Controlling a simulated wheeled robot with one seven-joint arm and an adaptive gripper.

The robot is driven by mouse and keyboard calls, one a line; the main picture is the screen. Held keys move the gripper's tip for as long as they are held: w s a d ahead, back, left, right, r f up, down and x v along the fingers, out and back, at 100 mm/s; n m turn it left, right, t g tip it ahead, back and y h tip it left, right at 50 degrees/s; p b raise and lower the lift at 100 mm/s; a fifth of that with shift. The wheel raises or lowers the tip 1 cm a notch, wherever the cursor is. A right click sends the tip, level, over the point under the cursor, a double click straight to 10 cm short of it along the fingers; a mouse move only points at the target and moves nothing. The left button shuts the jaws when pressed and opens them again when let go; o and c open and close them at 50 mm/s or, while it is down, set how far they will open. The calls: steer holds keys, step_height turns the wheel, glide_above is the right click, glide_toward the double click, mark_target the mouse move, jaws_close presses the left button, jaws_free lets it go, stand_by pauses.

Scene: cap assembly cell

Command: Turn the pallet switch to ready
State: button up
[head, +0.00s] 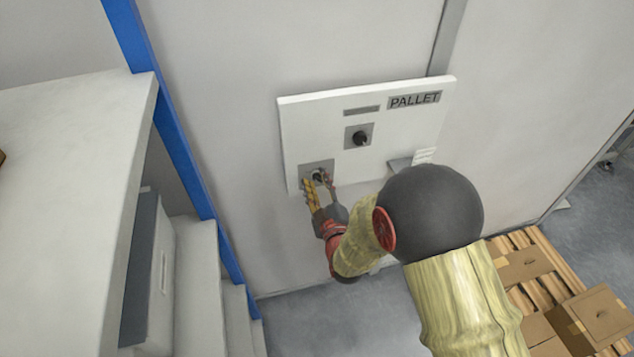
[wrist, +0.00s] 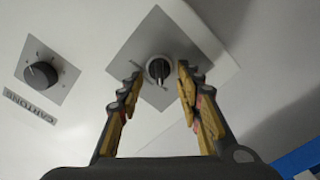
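The pallet switch is a dark round knob (wrist: 158,70) with a light ring on a grey square plate. In the head view the plate (head: 326,165) is at the lower left of the white panel (head: 300,125) labelled PALLET; my fingers partly cover the knob there. The knob's grip bar looks roughly upright in the wrist view. My gripper (head: 317,179) is open at the knob, one yellow-and-dark finger on each side. In the wrist view (wrist: 157,80) gaps show between the fingertips and the knob. I cannot tell how deep the fingers reach.
A second black knob (head: 360,138) is on the panel; its label reads CARTONS in the wrist view (wrist: 40,75). A small grey ledge (head: 400,163) is at the panel's lower right. A blue post (head: 180,140) and white counter (head: 70,150) stand left. Cartons (head: 598,312) on a pallet are lower right.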

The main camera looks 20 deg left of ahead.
jaws_close()
stand_by(0.5)
steer(key=shift+m+b, duration=0.4)
steer(key=m+b, duration=0.3)
steer(key=shift+d+m+b, duration=0.15)
steer(key=shift+m+b, duration=0.15)
steer(key=shift+b, duration=0.05)
steer(key=m+b, duration=0.4)
steer(key=shift+w+d+m, duration=0.2)
steer(key=shift+m, duration=0.1)
steer(key=m+b, duration=0.3)
steer(key=m, duration=0.1)
steer(key=shift+d+b, duration=0.15)
steer(key=shift+b, duration=0.25)
steer(key=shift+w+d+f+m+b, duration=0.1)
steer(key=shift+m+b, duration=0.7)
steer(key=shift+m, duration=0.45)
steer(key=shift+w+d+m+b, duration=0.1)
steer(key=shift+m+b, duration=0.7)
steer(key=shift+m, duration=0.45)
